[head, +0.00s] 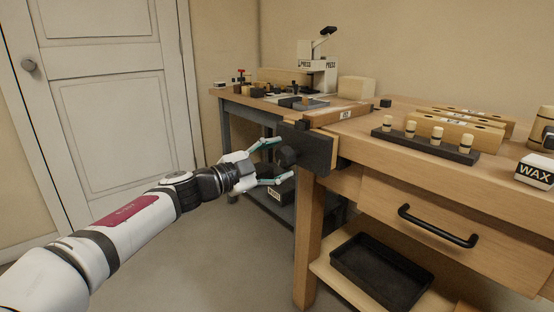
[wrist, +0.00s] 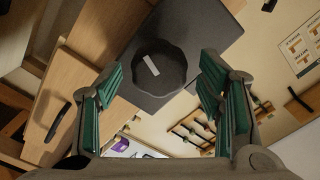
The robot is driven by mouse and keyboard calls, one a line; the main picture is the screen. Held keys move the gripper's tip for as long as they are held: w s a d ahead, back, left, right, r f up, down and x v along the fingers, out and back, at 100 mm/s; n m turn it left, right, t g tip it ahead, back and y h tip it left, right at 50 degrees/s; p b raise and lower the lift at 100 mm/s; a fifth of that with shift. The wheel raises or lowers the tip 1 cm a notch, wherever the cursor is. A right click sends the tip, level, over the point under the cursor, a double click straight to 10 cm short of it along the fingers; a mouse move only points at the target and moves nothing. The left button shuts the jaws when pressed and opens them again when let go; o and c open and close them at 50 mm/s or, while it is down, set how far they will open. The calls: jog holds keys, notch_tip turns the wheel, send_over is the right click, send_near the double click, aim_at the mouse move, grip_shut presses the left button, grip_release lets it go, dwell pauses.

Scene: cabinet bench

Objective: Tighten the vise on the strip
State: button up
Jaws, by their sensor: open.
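The vise is on the left end of the wooden bench. Its dark front jaw plate (head: 312,150) stands upright and also shows in the wrist view (wrist: 205,35). A round, dark knob (head: 286,157) sticks out of the plate. The wrist view shows the knob (wrist: 160,78) face on, with a pale mark on it. My gripper (head: 280,160) is open, one teal-padded finger on each side of the knob. In the wrist view (wrist: 160,85) gaps show between knob and pads. I cannot clearly make out the strip behind the jaw plate.
A rack of pegs (head: 425,145), wooden blocks (head: 470,120) and a wax box (head: 536,172) are on the bench. A drawer handle (head: 437,226) sticks out in front. A black tray (head: 382,270) sits on the low shelf. The floor left of the bench is free.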

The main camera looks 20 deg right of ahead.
jog(key=v, duration=0.6)
dwell(0.4)
jog(key=shift+s+a, duration=0.1)
